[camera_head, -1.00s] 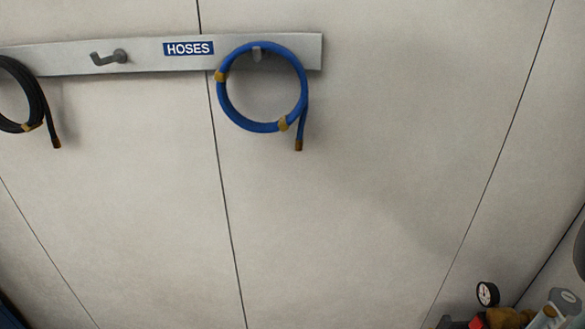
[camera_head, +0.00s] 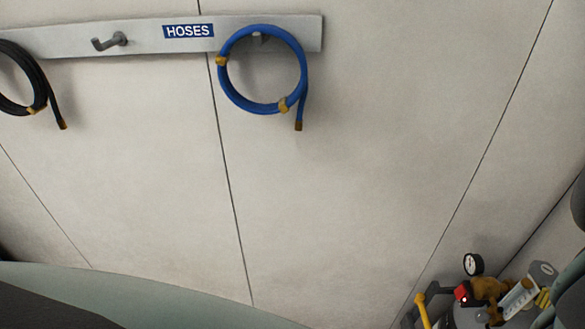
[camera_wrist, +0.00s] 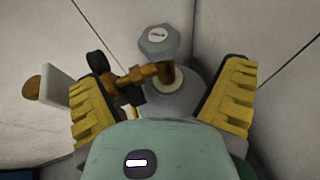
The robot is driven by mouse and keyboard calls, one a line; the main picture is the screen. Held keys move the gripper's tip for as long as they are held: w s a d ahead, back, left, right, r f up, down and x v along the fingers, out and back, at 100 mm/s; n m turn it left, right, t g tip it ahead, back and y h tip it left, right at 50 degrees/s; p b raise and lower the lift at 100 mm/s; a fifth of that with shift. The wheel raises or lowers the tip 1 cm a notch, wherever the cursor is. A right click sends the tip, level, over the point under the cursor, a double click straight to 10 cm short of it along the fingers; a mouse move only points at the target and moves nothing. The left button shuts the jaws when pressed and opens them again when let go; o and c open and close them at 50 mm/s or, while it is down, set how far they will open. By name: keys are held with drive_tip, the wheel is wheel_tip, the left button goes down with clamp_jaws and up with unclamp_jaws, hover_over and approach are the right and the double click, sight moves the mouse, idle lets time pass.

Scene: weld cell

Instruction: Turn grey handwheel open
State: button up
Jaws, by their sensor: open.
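The grey handwheel (camera_wrist: 158,42), a faceted knob with a pale mark on top, stands above the brass valve (camera_wrist: 150,74) of a grey gas cylinder (camera_wrist: 175,98) in the wrist view. My gripper (camera_wrist: 168,66) is open, with one yellow ridged finger on each side of the valve. I see no finger touching the handwheel. In the head view the handwheel (camera_head: 542,271) shows at the lower right beside the brass valve (camera_head: 488,289). Part of the valve and cylinder is hidden behind my gripper's body.
A round gauge (camera_head: 473,264) and a red part (camera_head: 463,293) sit by the valve. A yellow-handled object (camera_head: 422,309) is left of them. A blue hose (camera_head: 263,112) and a black hose (camera_head: 40,85) hang on the wall rail (camera_head: 100,42). The wall below is bare.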

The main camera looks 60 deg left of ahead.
sight(547, 270)
drive_tip(key=b+x, duration=0.3)
drive_tip(key=x, duration=0.6)
drive_tip(key=shift+s+f+b, duration=0.2)
drive_tip(key=shift+b, duration=0.15)
drive_tip(key=shift+w+a+b, duration=0.3)
drive_tip(key=shift+w+a, duration=0.1)
drive_tip(key=shift+w, duration=0.05)
drive_tip(key=c, duration=1.2)
